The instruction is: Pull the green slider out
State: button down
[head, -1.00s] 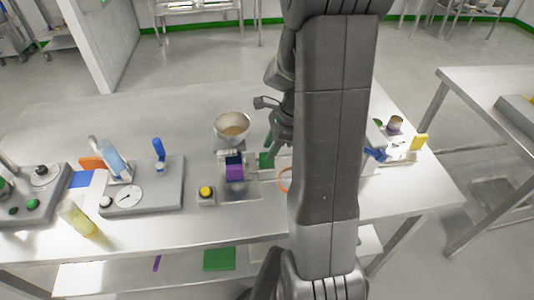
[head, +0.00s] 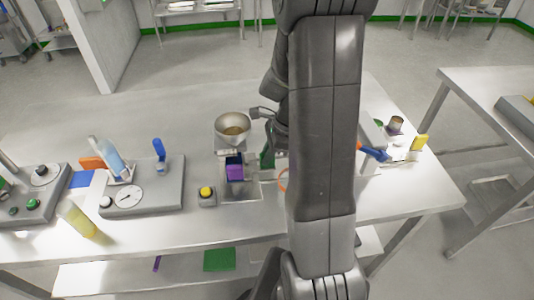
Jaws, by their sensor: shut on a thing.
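The green slider (head: 267,157) shows as a small green piece just right of the hopper device, partly hidden by my gripper and arm. The device has a metal funnel (head: 233,128) with tan contents on top and a purple block (head: 235,167) below it. My gripper (head: 268,145) is at the slider and shut on it; its fingertips are mostly hidden behind my own arm, so the exact hold is hard to see.
A yellow button box (head: 207,196) stands in front of the device. A grey dial unit (head: 142,187) and a yellow bottle (head: 78,219) are at left. A blue-handled item (head: 374,153) is at right. The table's back left is clear.

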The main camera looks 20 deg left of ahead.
jog(key=w+d, duration=0.2)
jog(key=d, duration=0.1)
jog(key=w+d, duration=0.2)
jog(key=d, duration=0.2)
jog(key=w+d+p, duration=0.1)
jog(key=w+d, duration=0.1)
jog(key=d, duration=0.1)
jog(key=shift+w+d, duration=0.2)
jog(key=shift+w, duration=0.05)
jog(key=c, duration=1.4)
grip_release()
jog(key=shift+d, duration=0.2)
jog(key=shift+r, duration=0.1)
jog(key=v, duration=1.3)
jog(key=shift+r, duration=0.35)
jog(key=shift+f, duration=0.15)
jog(key=x, duration=1.4)
jog(key=shift+s+a, duration=0.15)
jog(key=shift+a, duration=0.3)
jog(key=shift+s+a, duration=0.25)
jog(key=shift+a, duration=0.1)
